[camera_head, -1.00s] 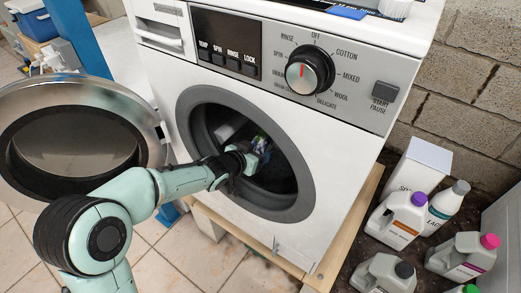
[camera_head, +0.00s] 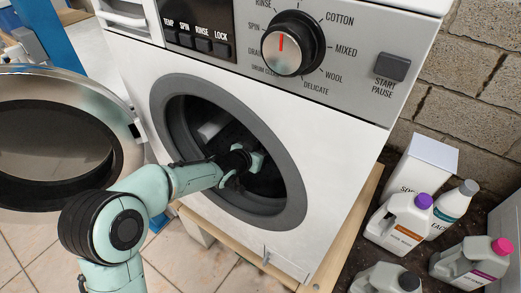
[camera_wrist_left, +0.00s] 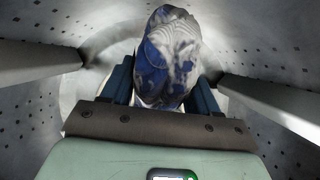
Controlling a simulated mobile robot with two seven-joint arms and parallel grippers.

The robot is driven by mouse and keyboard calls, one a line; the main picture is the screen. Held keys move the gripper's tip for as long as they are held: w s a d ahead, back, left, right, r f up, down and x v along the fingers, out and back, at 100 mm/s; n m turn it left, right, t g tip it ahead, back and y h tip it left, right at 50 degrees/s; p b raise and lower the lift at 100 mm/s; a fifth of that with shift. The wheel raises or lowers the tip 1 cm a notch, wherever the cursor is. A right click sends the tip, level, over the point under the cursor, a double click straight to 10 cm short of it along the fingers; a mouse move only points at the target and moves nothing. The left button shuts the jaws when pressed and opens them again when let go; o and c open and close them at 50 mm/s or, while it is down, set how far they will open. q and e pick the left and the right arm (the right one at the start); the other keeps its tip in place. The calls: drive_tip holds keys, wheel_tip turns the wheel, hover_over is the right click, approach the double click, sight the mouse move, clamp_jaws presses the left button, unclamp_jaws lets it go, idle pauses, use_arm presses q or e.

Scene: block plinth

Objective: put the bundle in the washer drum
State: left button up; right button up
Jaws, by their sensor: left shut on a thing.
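The washer (camera_head: 315,175) stands with its round door (camera_head: 60,140) swung open to the left. My left arm reaches through the door opening, and my left gripper (camera_head: 250,165) is inside the dark drum (camera_head: 207,118). In the left wrist view the left gripper (camera_wrist_left: 165,85) is shut on the bundle (camera_wrist_left: 172,50), a blue and white patterned cloth. The perforated metal drum wall (camera_wrist_left: 40,100) and its paddles surround the bundle in that view. In the head view the bundle is hidden inside the drum. My right gripper is not in view.
The washer rests on a wooden plinth (camera_head: 345,235) on a tiled floor. Detergent jugs (camera_head: 400,222), a bottle (camera_head: 455,205) and a white box (camera_head: 425,165) stand at the right by a block wall (camera_head: 470,75).

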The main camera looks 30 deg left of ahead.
use_arm(q)
drive_tip(key=shift+w, duration=0.1)
drive_tip(key=o, duration=1.4)
drive_tip(key=shift+f, duration=0.1)
drive_tip(key=shift+p+v, duration=0.8)
drive_tip(key=shift+v, duration=0.8)
drive_tip(key=p+v, duration=0.2)
drive_tip(key=v, duration=0.2)
